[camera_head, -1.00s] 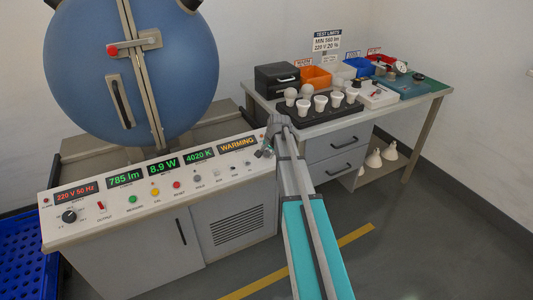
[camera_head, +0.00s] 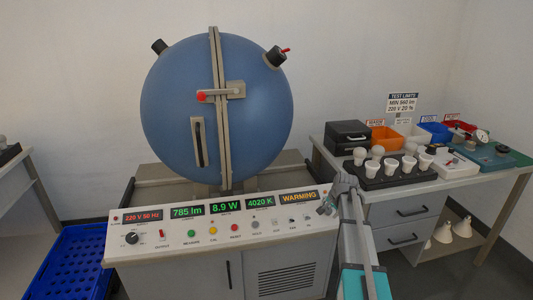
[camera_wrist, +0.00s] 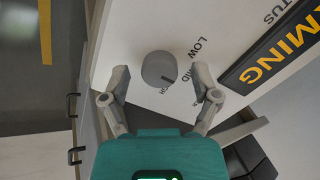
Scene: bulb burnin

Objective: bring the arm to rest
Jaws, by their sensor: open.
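My gripper (camera_head: 328,206) is over the right end of the control panel (camera_head: 225,232), just below the amber WARMING display. In the wrist view my gripper (camera_wrist: 162,88) is open, with its two fingers apart. A grey round knob (camera_wrist: 159,69) with a dark pointer mark shows between and just beyond the fingertips. Lettering beside it reads LOW, MID and a partly hidden word. Nothing is held. I cannot tell whether the fingers touch the knob. My arm (camera_head: 358,250) reaches up from the lower right of the head view.
A blue closed sphere (camera_head: 218,110) stands behind the panel. A bench (camera_head: 455,188) on the right holds a black rack (camera_head: 390,177) of bulbs, coloured bins and a black box (camera_head: 347,134). A blue crate (camera_head: 65,265) stands at lower left. The displays read 785 lm, 8.9 W and 4020 K.

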